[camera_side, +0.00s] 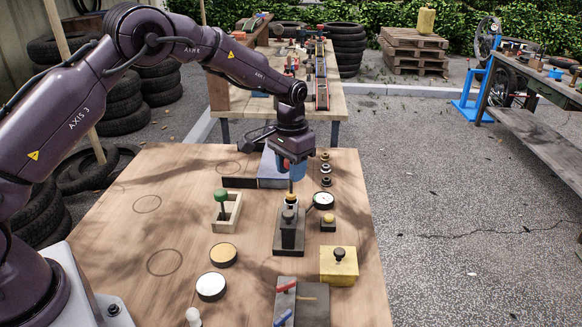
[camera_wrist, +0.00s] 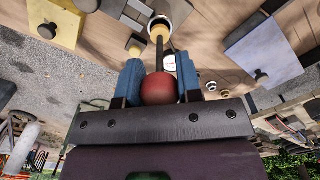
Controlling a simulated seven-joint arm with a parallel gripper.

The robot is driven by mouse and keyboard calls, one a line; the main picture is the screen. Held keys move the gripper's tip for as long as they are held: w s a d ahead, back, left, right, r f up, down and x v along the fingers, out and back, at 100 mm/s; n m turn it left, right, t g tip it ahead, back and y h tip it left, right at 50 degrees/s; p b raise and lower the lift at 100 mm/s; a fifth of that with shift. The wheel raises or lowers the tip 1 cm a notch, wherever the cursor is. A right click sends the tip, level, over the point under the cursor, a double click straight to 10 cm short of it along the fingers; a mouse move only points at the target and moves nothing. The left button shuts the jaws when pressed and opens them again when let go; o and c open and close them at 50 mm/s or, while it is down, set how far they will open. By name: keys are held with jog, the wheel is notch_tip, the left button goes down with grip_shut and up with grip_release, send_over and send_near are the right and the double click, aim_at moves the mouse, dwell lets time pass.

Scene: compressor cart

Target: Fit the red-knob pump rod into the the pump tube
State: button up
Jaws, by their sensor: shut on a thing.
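The pump rod's red knob (camera_wrist: 160,88) sits between the two blue fingers of my gripper (camera_wrist: 160,82), which is shut on it. The dark rod runs away from the knob to a brass-coloured end at the pump tube's pale-rimmed mouth (camera_wrist: 174,19). In the side view my gripper (camera_side: 291,172) points down above the pump tube (camera_side: 291,205), with the rod roughly upright between them. The rod's end overlaps the mouth in the wrist view; I cannot tell whether it is inside or just above. A dark stand (camera_side: 290,232) hides the lower tube in the side view.
A green-knobbed rod (camera_side: 221,197) stands in a pale wooden frame to the left. A round gauge (camera_side: 323,200) is close on the right. A yellow block (camera_side: 339,265) with a black knob and round tins (camera_side: 211,286) are nearer the front.

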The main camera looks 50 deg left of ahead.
aim_at(291, 194)
jog(key=shift+f, duration=3.05)
jog(key=o, duration=1)
jog(key=shift+r, duration=5.55)
